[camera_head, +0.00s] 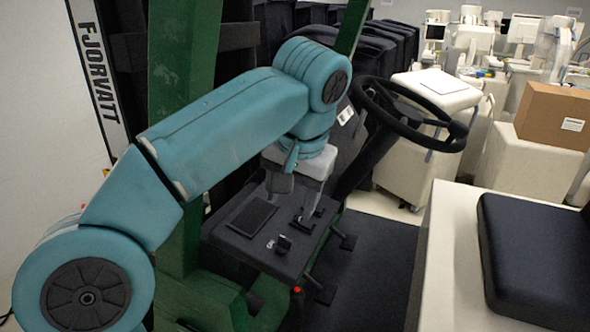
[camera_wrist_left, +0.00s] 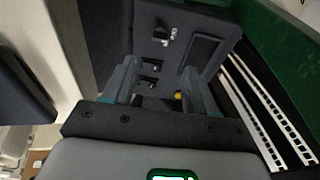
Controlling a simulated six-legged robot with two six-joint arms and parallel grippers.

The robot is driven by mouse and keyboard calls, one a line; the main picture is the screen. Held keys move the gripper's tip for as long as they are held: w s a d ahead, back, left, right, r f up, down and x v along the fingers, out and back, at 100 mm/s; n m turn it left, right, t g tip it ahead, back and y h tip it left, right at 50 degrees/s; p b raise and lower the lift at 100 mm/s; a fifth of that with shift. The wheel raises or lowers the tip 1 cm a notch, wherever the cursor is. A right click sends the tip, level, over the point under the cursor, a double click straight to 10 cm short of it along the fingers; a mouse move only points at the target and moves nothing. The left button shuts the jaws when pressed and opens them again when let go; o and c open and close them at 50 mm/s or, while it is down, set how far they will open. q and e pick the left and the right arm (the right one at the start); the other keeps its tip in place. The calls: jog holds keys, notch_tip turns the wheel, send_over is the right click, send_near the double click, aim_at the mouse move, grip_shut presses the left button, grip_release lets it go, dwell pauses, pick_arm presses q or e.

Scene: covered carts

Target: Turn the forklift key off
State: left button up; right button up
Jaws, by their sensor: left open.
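The forklift key (camera_head: 280,243) is a small dark grip with a silvery part, set near the front edge of the dark control panel (camera_head: 262,262). In the left wrist view the key (camera_wrist_left: 164,36) shows beyond the fingers, near the top of the panel (camera_wrist_left: 205,22). I cannot tell whether it is on or off. My left gripper (camera_head: 293,200) is open and empty, above the rear part of the panel and apart from the key. In the left wrist view its fingers (camera_wrist_left: 159,88) stand on either side of small black levers (camera_wrist_left: 150,66). My right gripper is not in view.
A dark rectangular pad (camera_head: 252,217) lies on the panel left of the key. The steering wheel (camera_head: 408,115) stands to the right of my left arm. The green mast (camera_head: 186,70) rises behind it. The black seat (camera_head: 540,255) is at the right. Covered carts and a cardboard box (camera_head: 554,112) stand behind.

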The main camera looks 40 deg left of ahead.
pick_arm(q)
jog(key=v, duration=0.4)
jog(key=shift+r+p, duration=0.2)
jog(key=shift+p, duration=0.2)
jog(key=shift+d+f, duration=0.1)
